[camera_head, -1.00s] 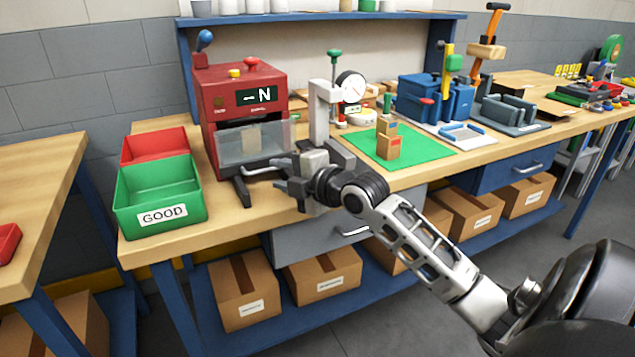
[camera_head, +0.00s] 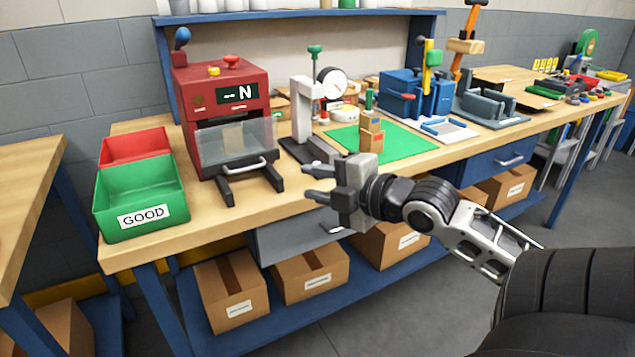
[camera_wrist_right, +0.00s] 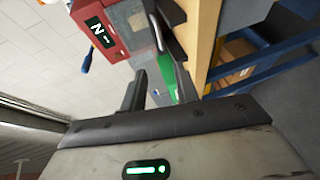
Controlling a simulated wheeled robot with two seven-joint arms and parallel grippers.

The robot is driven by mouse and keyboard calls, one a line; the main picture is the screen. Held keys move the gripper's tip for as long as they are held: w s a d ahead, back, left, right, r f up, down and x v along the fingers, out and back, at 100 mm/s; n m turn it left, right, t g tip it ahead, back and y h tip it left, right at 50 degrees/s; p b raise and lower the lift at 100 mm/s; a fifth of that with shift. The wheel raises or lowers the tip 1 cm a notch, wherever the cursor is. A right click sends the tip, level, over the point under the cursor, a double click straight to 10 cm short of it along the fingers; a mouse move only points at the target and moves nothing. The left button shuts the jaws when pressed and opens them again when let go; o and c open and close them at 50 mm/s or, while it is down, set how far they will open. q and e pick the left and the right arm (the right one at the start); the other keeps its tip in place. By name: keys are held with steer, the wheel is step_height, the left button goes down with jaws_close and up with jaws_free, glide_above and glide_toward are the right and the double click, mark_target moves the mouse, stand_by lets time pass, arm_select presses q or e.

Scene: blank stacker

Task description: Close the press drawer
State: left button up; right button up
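The red press (camera_head: 218,88) stands on the workbench at left centre, with a lit display marked "N". Its drawer (camera_head: 222,150) has a clear front and a pale metal handle (camera_head: 250,164), above two dark rails that jut forward. A tan shape shows blurred behind the clear front. I cannot tell exactly how far out the drawer stands. My right gripper (camera_head: 307,182) is open and empty, right of the rails and apart from the handle, over the bench's front edge. The press also shows sideways in the right wrist view (camera_wrist_right: 99,30). My left gripper is out of view.
A green bin (camera_head: 140,190) marked GOOD and a red bin (camera_head: 135,146) sit left of the press. A dial gauge stand (camera_head: 301,110) stands close on its right, with a green mat (camera_head: 405,143) beyond. Open air lies before the bench.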

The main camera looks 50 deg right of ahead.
steer(key=shift+w+a, duration=0.15)
steer(key=shift+a, duration=0.05)
jaws_close()
steer(key=w+a+f+n+g+h+p, duration=0.3)
steer(key=a+f+n, duration=0.3)
steer(key=a+n, duration=0.35)
steer(key=w+d+r+n+t+h, duration=0.1)
steer(key=w+d, duration=0.1)
steer(key=w, duration=0.1)
steer(key=w+d+n+t+h+p, duration=0.1)
steer(key=w+d+n, duration=0.1)
steer(key=w, duration=0.2)
steer(key=w+d+r+n+h+p, duration=0.1)
steer(key=w+d, duration=0.1)
steer(key=w, duration=0.1)
steer(key=shift+w+d+r+n+t+h, duration=0.15)
steer(key=shift+d+r+n+t+h, duration=0.15)
steer(key=shift+n+t, duration=0.1)
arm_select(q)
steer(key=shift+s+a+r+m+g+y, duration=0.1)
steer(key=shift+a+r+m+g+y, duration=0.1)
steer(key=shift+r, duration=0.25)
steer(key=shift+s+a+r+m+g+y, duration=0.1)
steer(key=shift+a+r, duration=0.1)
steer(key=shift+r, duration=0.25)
arm_select(e)
steer(key=shift+w, duration=0.35)
